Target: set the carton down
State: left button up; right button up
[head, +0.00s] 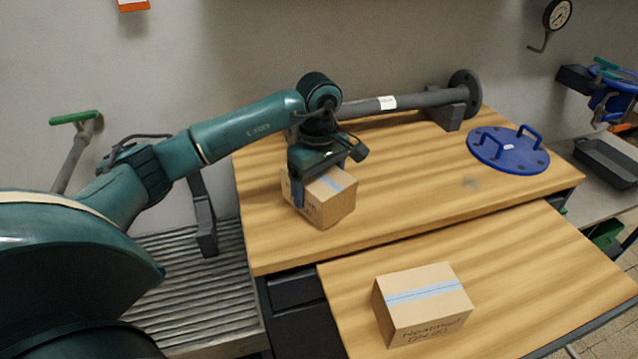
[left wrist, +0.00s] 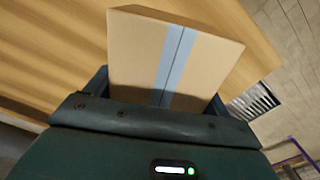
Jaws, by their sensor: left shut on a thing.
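My left gripper (head: 318,172) reaches in from the left and points down over the rear wooden worktop (head: 415,170). It is shut on a small brown carton (head: 333,206) with a blue tape stripe. In the left wrist view the held carton (left wrist: 178,55) sits between the two fingers, its taped face toward the camera. In the head view it is low over the left part of the worktop; I cannot tell whether its underside touches. A second taped carton (head: 425,312) with handwriting stands on the lower front wooden top (head: 540,265). My right gripper is not in view.
A grey flanged pipe (head: 425,99) lies along the back of the worktop. A blue round cover with handles (head: 508,152) lies at the right. A dark tray (head: 605,162) is on the side bench. The middle of the worktop is clear.

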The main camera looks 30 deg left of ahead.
pick_arm(q)
jog(key=shift+f, duration=0.25)
jog(key=o, duration=1.1)
jog(key=shift+r, duration=0.1)
jog(key=shift+c, duration=0.2)
jog(key=shift+r, duration=0.1)
notch_tip(320, 180, up, 12)
jog(key=shift+b, duration=0.35)
